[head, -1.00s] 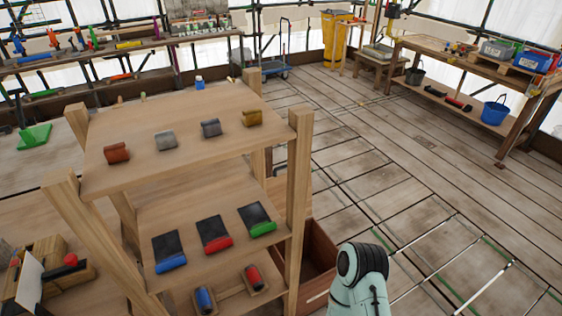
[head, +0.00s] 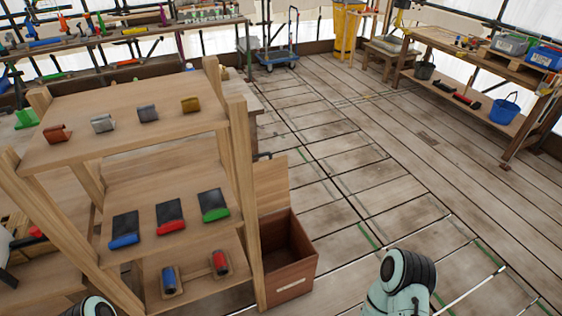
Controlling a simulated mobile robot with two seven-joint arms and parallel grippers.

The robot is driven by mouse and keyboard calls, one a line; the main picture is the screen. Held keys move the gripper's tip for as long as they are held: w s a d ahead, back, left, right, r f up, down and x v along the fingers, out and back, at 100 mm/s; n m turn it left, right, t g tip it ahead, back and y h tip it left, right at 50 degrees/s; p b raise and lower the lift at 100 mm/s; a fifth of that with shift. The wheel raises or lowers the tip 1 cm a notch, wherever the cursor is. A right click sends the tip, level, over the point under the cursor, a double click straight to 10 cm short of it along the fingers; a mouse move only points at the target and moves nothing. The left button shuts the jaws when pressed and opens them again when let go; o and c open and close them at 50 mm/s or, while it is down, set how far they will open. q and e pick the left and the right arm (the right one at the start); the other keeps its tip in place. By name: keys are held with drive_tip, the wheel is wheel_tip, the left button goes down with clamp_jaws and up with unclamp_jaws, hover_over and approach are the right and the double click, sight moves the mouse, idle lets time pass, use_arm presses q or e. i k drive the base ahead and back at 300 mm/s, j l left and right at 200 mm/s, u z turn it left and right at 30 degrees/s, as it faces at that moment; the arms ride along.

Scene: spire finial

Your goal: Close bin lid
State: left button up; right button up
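A brown wooden bin (head: 290,280) stands on the floor just right of the wooden shelf unit. Its top is open and its inside looks dark and empty, though part of it is hidden. A lighter wooden lid (head: 271,185) stands upright at the bin's back edge. A small label shows on the bin's front. Neither of my grippers shows. Only a rounded part of my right arm shows at the bottom right, and a bit of my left arm at the bottom left.
The plank floor (head: 370,190) right of the bin is clear. A workbench (head: 465,105) with a blue bucket (head: 504,109) stands at the back right.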

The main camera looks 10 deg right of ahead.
sight(272, 174)
drive_tip(key=l+z, duration=0.15)
drive_tip(key=l, duration=0.2)
drive_tip(key=i+l+z, duration=0.15)
drive_tip(key=l, duration=0.2)
drive_tip(key=i+l+z, duration=0.15)
drive_tip(key=l+z, duration=0.15)
drive_tip(key=i+l+z, duration=0.4)
drive_tip(key=l+z, duration=0.15)
drive_tip(key=i+l+z, duration=0.1)
drive_tip(key=i+l, duration=0.35)
drive_tip(key=i, duration=0.15)
drive_tip(key=i+l+z, duration=0.1)
drive_tip(key=i+l, duration=0.3)
drive_tip(key=i, duration=0.2)
drive_tip(key=i+j+u, duration=0.15)
drive_tip(key=i+u, duration=0.15)
drive_tip(key=u, duration=0.2)
drive_tip(key=i+u, duration=0.7)
drive_tip(key=u, duration=0.25)
